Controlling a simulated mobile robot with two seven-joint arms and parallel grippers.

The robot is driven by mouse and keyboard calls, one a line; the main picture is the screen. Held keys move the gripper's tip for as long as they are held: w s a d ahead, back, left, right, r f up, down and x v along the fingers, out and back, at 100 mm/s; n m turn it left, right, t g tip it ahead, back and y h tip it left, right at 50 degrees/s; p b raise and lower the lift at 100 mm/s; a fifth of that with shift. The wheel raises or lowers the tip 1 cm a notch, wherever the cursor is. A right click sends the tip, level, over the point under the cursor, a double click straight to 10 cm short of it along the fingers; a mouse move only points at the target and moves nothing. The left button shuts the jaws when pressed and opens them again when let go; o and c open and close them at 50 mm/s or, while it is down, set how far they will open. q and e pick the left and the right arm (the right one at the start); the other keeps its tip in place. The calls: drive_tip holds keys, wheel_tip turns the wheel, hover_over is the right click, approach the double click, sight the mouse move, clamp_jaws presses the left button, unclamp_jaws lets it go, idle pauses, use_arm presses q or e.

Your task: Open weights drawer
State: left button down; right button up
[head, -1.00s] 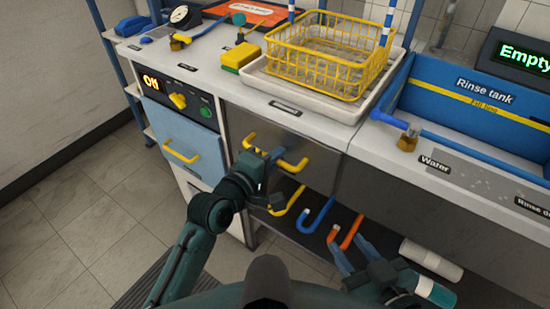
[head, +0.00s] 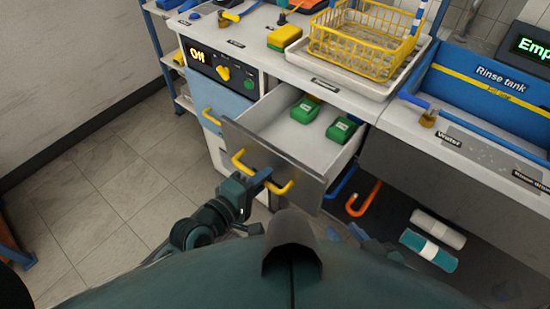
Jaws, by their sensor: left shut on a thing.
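The weights drawer (head: 252,142) is pulled out below the counter, with its grey front facing me and its white inside showing. Two green weights (head: 341,129) lie in it towards the back right.
A yellow basket (head: 365,45) sits on the counter above. Blue and orange hooks (head: 366,200) and two rolls (head: 438,228) are below right.

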use_arm(q)
drive_tip(key=shift+f+p+v, duration=0.2)
drive_tip(key=shift+f+v, duration=0.05)
drive_tip(key=shift+v, duration=0.85)
drive_tip(key=shift+f+p+v, duration=0.15)
drive_tip(key=shift+f+v, duration=0.05)
drive_tip(key=shift+v, duration=0.85)
drive_tip(key=shift+s, duration=0.1)
drive_tip(key=c, duration=1.5)
unclamp_jaws()
drive_tip(key=shift+a, duration=0.1)
drive_tip(key=shift+c, duration=0.2)
drive_tip(key=v, duration=1.3)
drive_tip(key=shift+s, duration=0.1)
